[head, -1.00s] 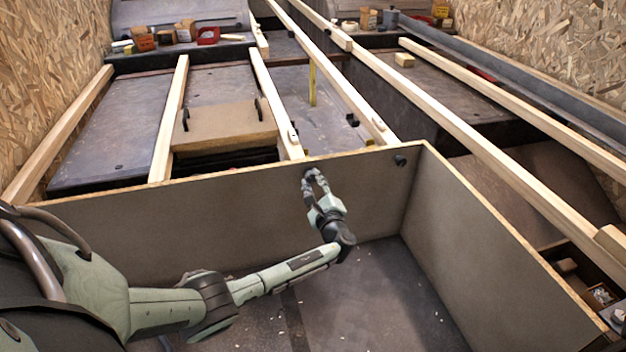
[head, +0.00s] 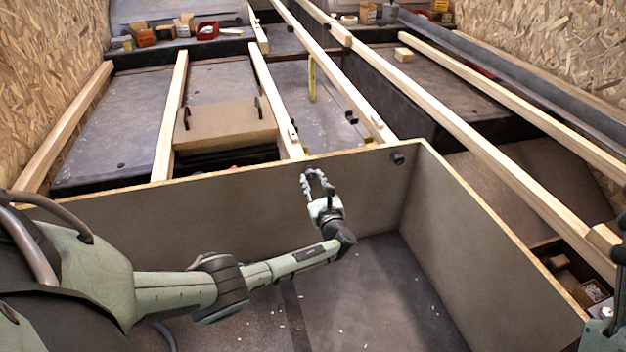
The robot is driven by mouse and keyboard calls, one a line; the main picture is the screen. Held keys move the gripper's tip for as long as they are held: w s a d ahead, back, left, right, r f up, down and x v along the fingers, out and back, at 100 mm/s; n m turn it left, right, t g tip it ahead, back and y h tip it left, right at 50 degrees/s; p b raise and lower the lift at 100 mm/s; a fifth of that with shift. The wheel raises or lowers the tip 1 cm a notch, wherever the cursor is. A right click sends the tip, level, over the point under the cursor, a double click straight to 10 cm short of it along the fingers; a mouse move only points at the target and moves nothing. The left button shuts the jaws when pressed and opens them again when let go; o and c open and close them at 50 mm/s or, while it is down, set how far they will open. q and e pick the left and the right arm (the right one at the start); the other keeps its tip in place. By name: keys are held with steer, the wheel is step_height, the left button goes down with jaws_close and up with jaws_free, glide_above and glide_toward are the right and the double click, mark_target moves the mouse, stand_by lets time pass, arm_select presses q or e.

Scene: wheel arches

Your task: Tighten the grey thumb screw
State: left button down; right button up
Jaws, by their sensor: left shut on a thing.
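My left gripper (head: 315,178) is at the near face of the grey-brown upright panel (head: 240,210), just below its top edge. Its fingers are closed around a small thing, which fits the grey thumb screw. The fingers hide most of it, so I cannot tell how far it sits in the panel. A dark round knob (head: 397,159) sticks out of the same panel farther right, near the corner, apart from the gripper. Part of my right arm, with what looks like its gripper (head: 620,250), shows at the right edge. It is cut off, and its jaws cannot be read.
A side panel (head: 455,240) meets the front panel at the right corner. The floor (head: 370,300) between them is open, with small chips. Long wooden battens (head: 450,120) run away behind the panel. A small compartment (head: 590,292) with loose parts lies at right.

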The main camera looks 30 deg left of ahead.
arm_select(q)
steer(key=shift+d+f, duration=0.2)
steer(key=c, duration=1.3)
jaws_free()
steer(key=shift+o, duration=0.6)
steer(key=shift+a+r, duration=0.1)
steer(key=shift+r, duration=0.05)
steer(key=v, duration=1.2)
steer(key=shift+s, duration=0.1)
